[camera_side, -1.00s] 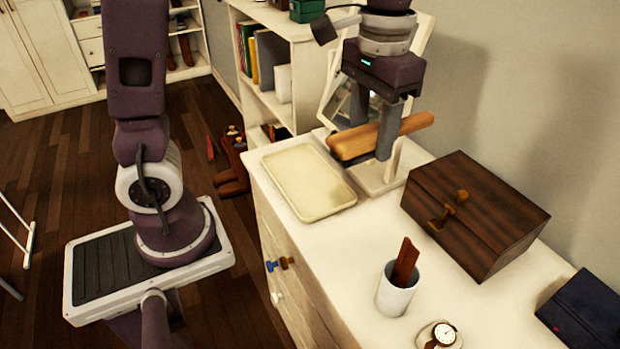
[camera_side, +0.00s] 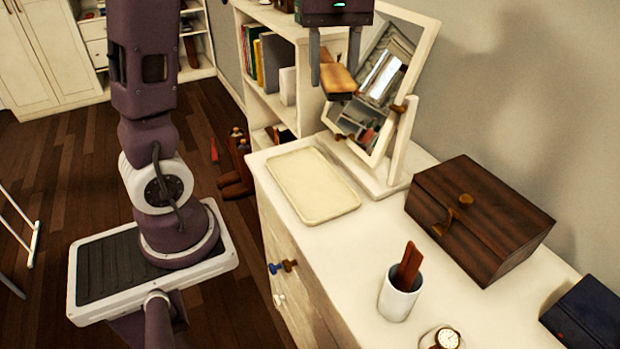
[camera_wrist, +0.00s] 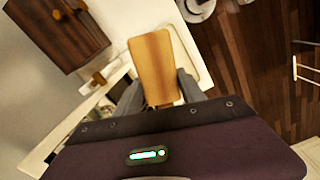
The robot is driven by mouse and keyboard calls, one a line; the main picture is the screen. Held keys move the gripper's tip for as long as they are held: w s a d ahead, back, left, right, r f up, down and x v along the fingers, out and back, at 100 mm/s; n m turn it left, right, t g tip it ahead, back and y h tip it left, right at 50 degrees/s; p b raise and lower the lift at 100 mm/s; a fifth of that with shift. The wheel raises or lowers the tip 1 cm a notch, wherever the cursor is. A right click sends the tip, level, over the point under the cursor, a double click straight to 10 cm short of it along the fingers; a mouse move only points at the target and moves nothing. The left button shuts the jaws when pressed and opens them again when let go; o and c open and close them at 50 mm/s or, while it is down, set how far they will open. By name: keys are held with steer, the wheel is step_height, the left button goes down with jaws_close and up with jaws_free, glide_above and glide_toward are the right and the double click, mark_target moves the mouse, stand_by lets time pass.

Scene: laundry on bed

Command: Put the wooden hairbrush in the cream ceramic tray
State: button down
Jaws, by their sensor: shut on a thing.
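The wooden hairbrush (camera_side: 338,80) is held in my gripper (camera_side: 334,82), high above the dresser top, in front of the mirror in the side view. In the wrist view the hairbrush (camera_wrist: 155,68) sticks out between the two fingers of my gripper (camera_wrist: 160,92), which are shut on it. Part of the brush is hidden by my gripper. The cream ceramic tray (camera_side: 312,188) lies flat and empty on the dresser's far left end. Its edge (camera_wrist: 187,50) shows partly behind the brush in the wrist view.
A tilting mirror (camera_side: 375,85) stands behind and right of the tray. A dark wooden box (camera_side: 480,220), a white cup (camera_side: 398,298) with a brown item, a watch (camera_side: 447,338) and a dark blue box (camera_side: 588,318) are farther right. Dresser top between tray and cup is clear.

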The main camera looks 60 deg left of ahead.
mark_target(316, 189)
steer(key=a+n, duration=0.4)
steer(key=f, duration=1.8)
steer(key=s+f, duration=0.1)
steer(key=f, duration=0.9)
steer(key=shift+f, duration=0.1)
steer(key=c, duration=0.7)
jaws_free()
